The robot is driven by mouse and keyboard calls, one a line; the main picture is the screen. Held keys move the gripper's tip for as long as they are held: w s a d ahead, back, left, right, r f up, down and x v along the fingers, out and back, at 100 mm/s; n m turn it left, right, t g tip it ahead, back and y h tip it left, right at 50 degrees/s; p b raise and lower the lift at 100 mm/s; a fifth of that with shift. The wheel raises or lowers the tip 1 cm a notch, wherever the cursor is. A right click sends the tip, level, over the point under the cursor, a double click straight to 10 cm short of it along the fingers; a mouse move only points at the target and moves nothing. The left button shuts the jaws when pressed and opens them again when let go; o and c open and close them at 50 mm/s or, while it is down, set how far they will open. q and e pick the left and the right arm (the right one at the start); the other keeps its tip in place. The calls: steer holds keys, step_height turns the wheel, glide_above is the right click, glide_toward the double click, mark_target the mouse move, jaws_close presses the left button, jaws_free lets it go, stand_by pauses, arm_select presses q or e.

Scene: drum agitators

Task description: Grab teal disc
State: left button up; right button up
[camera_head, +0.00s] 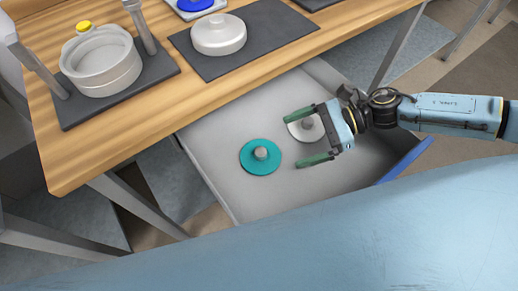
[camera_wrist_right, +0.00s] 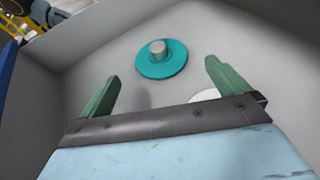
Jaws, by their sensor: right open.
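The teal disc (camera_head: 252,163) with a grey knob in its middle lies flat on the floor of the open drawer (camera_head: 222,125). It also shows in the right wrist view (camera_wrist_right: 178,66), ahead of the fingertips. My right gripper (camera_head: 299,139) is in or over the drawer, to the right of the teal disc, with its green fingers apart and pointing left. Nothing is between the fingers that touches them. In the right wrist view the gripper (camera_wrist_right: 162,75) is open and clear of the disc. My left gripper is not in view.
A white disc with a grey knob (camera_head: 306,128) lies in the drawer under my right gripper, partly hidden. The drawer walls surround both discs. The wooden table (camera_head: 145,143) above holds a white drum (camera_head: 102,62) and a white lid (camera_head: 219,35) on dark mats.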

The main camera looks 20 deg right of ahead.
mark_target(263, 151)
steer(key=x, duration=0.4)
steer(key=shift+a+f, duration=0.1)
steer(key=shift+a, duration=0.15)
steer(key=x, duration=0.4)
steer(key=shift+s+a, duration=0.1)
steer(key=shift+a, duration=0.1)
steer(key=shift+a+f, duration=0.15)
steer(key=shift+a, duration=0.25)
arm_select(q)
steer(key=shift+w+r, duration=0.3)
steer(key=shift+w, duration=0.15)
arm_select(e)
steer(key=c, duration=0.8)
